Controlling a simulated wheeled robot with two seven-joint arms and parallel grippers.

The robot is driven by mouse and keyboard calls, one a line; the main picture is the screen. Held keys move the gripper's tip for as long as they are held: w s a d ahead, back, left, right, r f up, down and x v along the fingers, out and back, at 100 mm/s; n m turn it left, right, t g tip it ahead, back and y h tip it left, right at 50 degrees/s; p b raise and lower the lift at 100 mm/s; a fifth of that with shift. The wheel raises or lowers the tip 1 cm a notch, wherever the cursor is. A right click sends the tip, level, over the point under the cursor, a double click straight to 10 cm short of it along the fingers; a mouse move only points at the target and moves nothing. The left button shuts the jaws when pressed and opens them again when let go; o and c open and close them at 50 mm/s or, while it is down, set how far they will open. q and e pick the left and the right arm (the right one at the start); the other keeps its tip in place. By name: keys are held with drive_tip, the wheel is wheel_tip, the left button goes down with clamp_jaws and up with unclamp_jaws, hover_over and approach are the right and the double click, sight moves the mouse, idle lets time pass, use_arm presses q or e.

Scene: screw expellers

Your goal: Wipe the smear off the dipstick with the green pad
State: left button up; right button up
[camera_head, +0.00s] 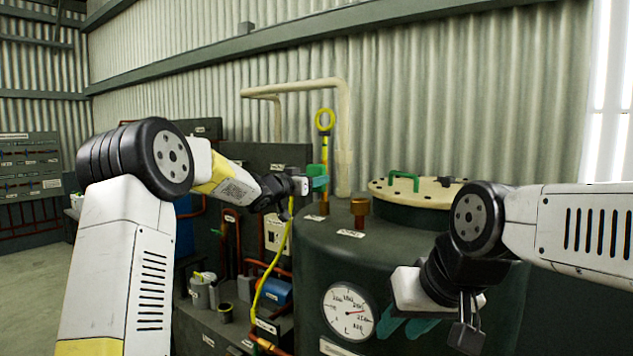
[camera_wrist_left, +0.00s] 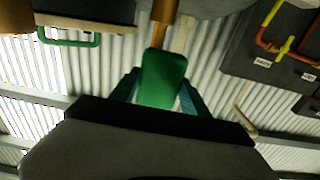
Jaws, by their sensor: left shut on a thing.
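The dipstick (camera_head: 324,148) stands upright with a yellow ring handle (camera_head: 324,120) on top of the dark green tank. My left gripper (camera_head: 316,183) is shut on the green pad (camera_head: 319,171), which is at the dipstick's lower shaft. In the left wrist view, the pad (camera_wrist_left: 162,79) sits between the teal fingers and overlaps the line of a brown-orange shaft (camera_wrist_left: 159,36). I cannot tell whether the pad touches the dipstick. No smear can be made out. My right gripper (camera_head: 406,327) hangs in front of the tank, its teal fingers apart and empty.
The tank (camera_head: 300,250) carries a dial gauge (camera_head: 348,311), a short copper fitting (camera_head: 360,210) and a cream lid (camera_head: 425,193) with a green handle. Cans and pipes stand lower left. Floor is open at far left.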

use_arm(q)
drive_tip(key=shift+w+a+f, duration=0.15)
drive_tip(key=shift+w+a, duration=0.1)
drive_tip(key=shift+a, duration=0.2)
drive_tip(key=shift+d+v, duration=0.2)
drive_tip(key=shift+v, duration=2.65)
drive_tip(key=shift+s, duration=0.15)
drive_tip(key=shift+s, duration=0.1)
drive_tip(key=v, duration=0.3)
